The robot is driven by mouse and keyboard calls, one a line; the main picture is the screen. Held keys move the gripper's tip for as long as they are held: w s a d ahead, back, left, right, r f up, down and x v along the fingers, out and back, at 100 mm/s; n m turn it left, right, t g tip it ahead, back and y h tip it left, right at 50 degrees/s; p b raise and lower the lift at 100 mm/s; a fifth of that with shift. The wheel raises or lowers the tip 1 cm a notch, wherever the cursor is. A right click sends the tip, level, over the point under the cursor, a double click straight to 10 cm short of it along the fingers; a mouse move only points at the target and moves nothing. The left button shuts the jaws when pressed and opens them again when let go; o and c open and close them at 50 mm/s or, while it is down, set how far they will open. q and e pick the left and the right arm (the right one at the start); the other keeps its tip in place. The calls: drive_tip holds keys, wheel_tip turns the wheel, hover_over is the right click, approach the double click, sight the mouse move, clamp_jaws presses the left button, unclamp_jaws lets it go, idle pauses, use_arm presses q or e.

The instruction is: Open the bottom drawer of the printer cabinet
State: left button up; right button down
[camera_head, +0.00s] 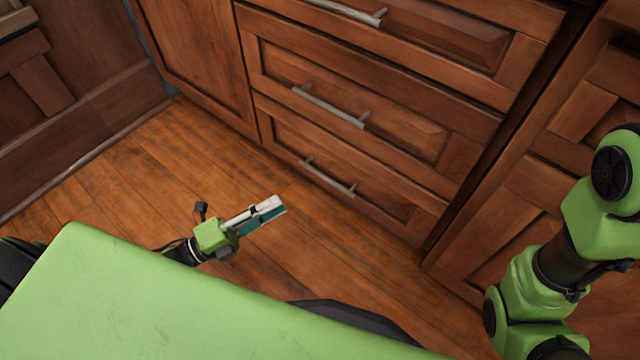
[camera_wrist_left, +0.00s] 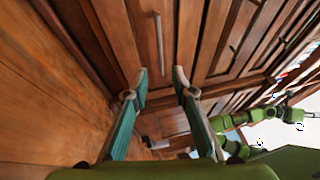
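The wood cabinet's bottom drawer (camera_head: 375,187) is shut, flush with the front, in the head view. Its bar-shaped metal handle (camera_head: 328,178) runs along the front. My left gripper (camera_head: 277,207) is low over the floor, to the left of this handle and apart from it. In the left wrist view the two fingers of my left gripper (camera_wrist_left: 161,75) are spread, with nothing between them. A handle (camera_wrist_left: 158,43), seemingly the bottom drawer's, shows beyond the fingertips. My right arm is at the right of the head view; its gripper does not show clearly.
A middle drawer (camera_head: 420,137) with a handle (camera_head: 331,105) and an upper drawer (camera_head: 470,40) are shut above. A cabinet door (camera_head: 195,55) is at the left, and another cabinet (camera_head: 525,190) at the right. The wood floor (camera_head: 150,165) before the drawers is clear. No printer shows.

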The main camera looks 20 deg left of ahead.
use_arm(q)
drive_tip(key=b+x, duration=0.5)
drive_tip(key=x, duration=0.8)
drive_tip(key=shift+r, duration=0.1)
drive_tip(key=shift+c, duration=0.3)
drive_tip(key=shift+s, duration=0.1)
clamp_jaws()
